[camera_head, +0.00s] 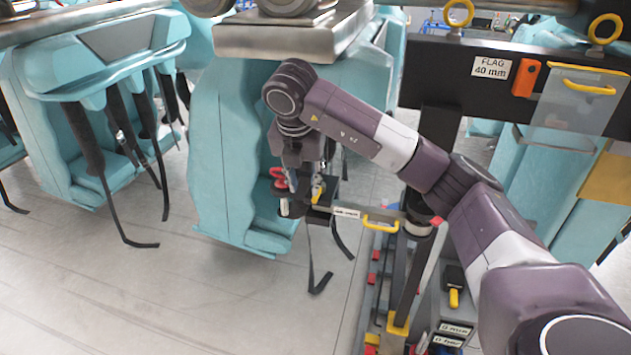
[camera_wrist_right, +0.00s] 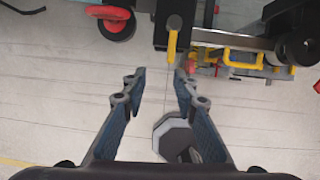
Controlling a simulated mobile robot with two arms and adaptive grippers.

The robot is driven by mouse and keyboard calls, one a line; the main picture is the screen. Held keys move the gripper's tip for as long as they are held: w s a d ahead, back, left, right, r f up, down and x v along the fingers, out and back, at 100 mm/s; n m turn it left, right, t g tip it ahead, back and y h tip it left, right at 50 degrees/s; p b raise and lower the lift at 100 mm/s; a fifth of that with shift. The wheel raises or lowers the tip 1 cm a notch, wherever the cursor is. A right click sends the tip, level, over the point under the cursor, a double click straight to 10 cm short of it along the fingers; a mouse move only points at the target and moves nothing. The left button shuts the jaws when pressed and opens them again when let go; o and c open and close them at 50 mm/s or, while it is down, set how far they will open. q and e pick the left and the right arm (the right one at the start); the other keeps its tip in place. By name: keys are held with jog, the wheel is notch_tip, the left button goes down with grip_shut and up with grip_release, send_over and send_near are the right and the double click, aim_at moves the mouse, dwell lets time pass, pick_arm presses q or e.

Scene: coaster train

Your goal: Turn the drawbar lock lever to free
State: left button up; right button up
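A small yellow lever (camera_head: 318,192), which looks like the drawbar lock lever, hangs from a dark block beside my right gripper. In the right wrist view the yellow lever (camera_wrist_right: 172,44) points down just beyond the fingertips, roughly in line with the gap between them. My right gripper (camera_head: 303,182) points down, partly hidden by its own arm. In the right wrist view the right gripper (camera_wrist_right: 160,78) is open, with nothing between its fingers. It looks apart from the lever. My left gripper is not in view.
A red-rimmed part (camera_head: 278,178) sits left of the lever. A yellow handle (camera_head: 381,223) and a tool cart (camera_head: 392,320) stand to the right. Teal seats with hanging black straps (camera_head: 110,130) are at left. A dark beam labelled FLAG 40 mm (camera_head: 491,68) crosses the upper right. Floor at lower left is clear.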

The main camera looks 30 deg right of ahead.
aim_at(315, 198)
jog(key=shift+m+h, duration=0.4)
jog(key=d+f+p, duration=0.1)
jog(key=w+d+f+p, duration=0.1)
jog(key=d+f, duration=0.2)
jog(key=shift+w+f+p, duration=0.1)
jog(key=shift+w+p, duration=0.15)
jog(key=shift+p, duration=0.15)
jog(key=shift+w+d+f, duration=0.1)
jog(key=shift+w+f, duration=0.05)
jog(key=shift+f, duration=0.35)
jog(key=shift+c, duration=0.3)
grip_shut()
